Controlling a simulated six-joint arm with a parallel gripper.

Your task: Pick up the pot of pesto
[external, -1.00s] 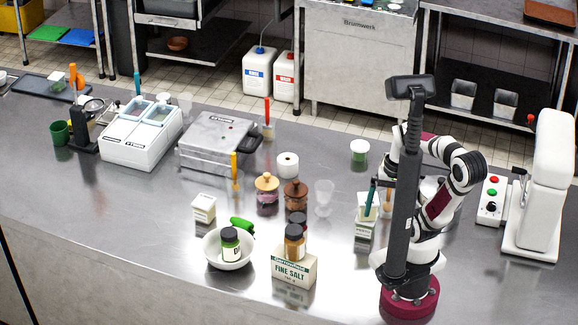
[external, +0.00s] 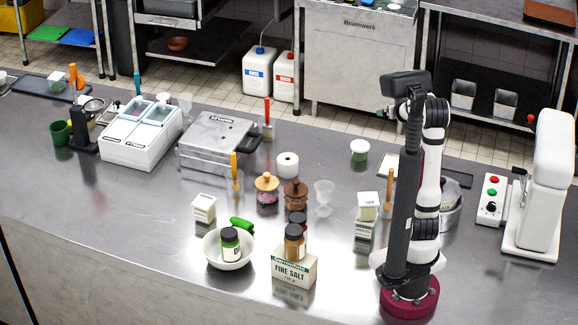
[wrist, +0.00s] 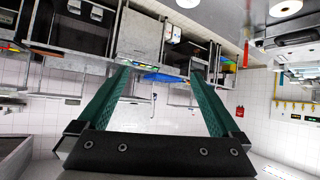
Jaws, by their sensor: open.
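A small pot with a white lid and green contents, which looks like the pot of pesto (external: 360,154), stands upright on the steel counter right of the centre. My gripper (external: 383,113) is raised high above the counter, partly hidden behind the dark mast in the external view. In the wrist view its two green fingers (wrist: 157,80) are spread apart with nothing between them. The gripper is well clear of the pot, and the pot cannot be made out in the wrist view.
A clear goblet (external: 323,196), lidded jars (external: 295,194), a white roll (external: 288,164) and a small stacked box (external: 368,206) stand in front of the pot. A wooden-handled tool (external: 389,188) is near my arm. A white machine (external: 545,185) stands at the right.

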